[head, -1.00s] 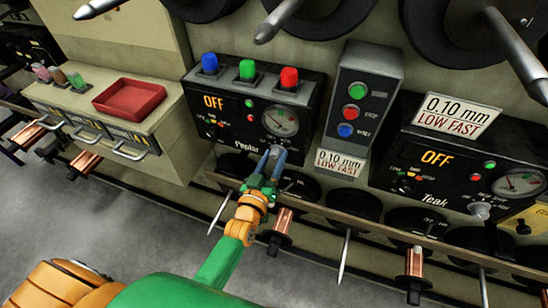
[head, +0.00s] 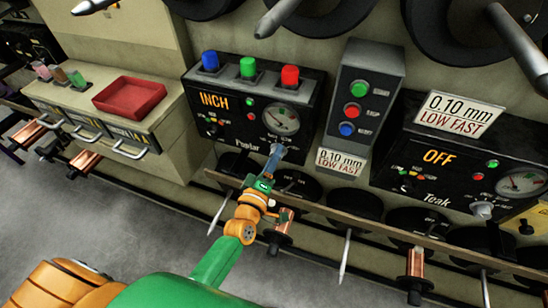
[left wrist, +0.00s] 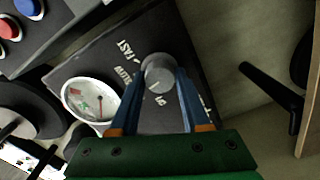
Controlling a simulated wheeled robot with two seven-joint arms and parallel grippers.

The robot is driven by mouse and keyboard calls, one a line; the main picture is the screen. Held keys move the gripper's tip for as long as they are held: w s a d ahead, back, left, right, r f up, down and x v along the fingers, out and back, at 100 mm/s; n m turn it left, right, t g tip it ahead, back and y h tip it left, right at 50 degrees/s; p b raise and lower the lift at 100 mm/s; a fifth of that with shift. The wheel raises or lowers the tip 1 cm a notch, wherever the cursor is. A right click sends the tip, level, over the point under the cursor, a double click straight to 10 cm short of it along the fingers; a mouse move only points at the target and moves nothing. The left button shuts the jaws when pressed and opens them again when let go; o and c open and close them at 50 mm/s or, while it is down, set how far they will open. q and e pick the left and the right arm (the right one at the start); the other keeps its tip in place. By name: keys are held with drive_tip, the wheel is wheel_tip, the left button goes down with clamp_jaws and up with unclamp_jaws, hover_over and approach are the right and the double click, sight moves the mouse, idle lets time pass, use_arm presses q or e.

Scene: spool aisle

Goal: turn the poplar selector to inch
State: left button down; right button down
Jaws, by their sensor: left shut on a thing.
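The Poplar panel (head: 232,127) is a black box at the middle of the head view, and its display (head: 214,100) reads INCH in orange. Its selector knob (left wrist: 158,73) is a grey cylinder with a pale mark on its face, seen in the left wrist view. My left gripper (head: 275,152) is at the lower right of the panel, shut on the knob. In the left wrist view its two blue fingers (left wrist: 161,92) lie on either side of the knob. The knob is mostly hidden by the fingers in the head view. My right gripper does not show.
A dial gauge (head: 281,120) sits just above the knob. A button box (head: 358,95) stands to the right, and the Teak panel (head: 440,170) beyond it reads OFF. A rail with several spools and rods runs below. A red tray (head: 130,97) is at left.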

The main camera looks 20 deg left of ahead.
use_arm(q)
drive_tip(key=shift+n, duration=0.7)
drive_tip(key=shift+c, duration=1.9)
unclamp_jaws()
drive_tip(key=shift+s, duration=0.1)
drive_tip(key=s, duration=0.7)
drive_tip(key=shift+a, duration=0.15)
drive_tip(key=shift+f, duration=0.1)
